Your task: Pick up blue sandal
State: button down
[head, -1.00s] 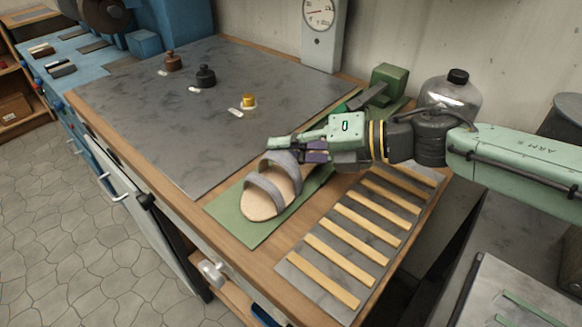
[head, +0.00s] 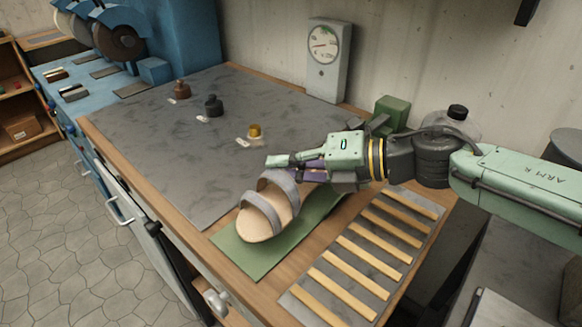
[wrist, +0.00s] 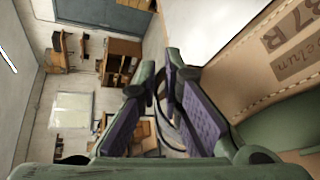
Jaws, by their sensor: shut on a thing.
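A single sandal (head: 258,219) with a tan sole and two wide grey straps shows in the head view over the green mat (head: 290,255). The straps look grey rather than clearly blue. My gripper (head: 290,168) is shut on the sandal at its far right end, with purple finger pads. The sandal seems slightly tilted and a little above the mat. In the wrist view the tan sole (wrist: 255,85) fills the right side, with stamped lettering partly readable. The exact contact between the pads and sandal is partly hidden.
A slatted rack (head: 375,255) lies right of the mat. A grey sheet (head: 165,145) covers the bench's left, with brown (head: 181,90), black (head: 213,106) and yellow (head: 255,131) knobbed pieces. A dial gauge (head: 325,60), a green block (head: 391,112) and a clear jar (head: 457,116) stand behind.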

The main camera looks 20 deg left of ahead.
jog(key=s+a+r+b, duration=0.1)
jog(key=s+a, duration=0.9)
jog(key=shift+s+a, duration=0.15)
jog(key=shift+s, duration=0.1)
jog(key=c, duration=2.3)
grip_release()
grip_shut()
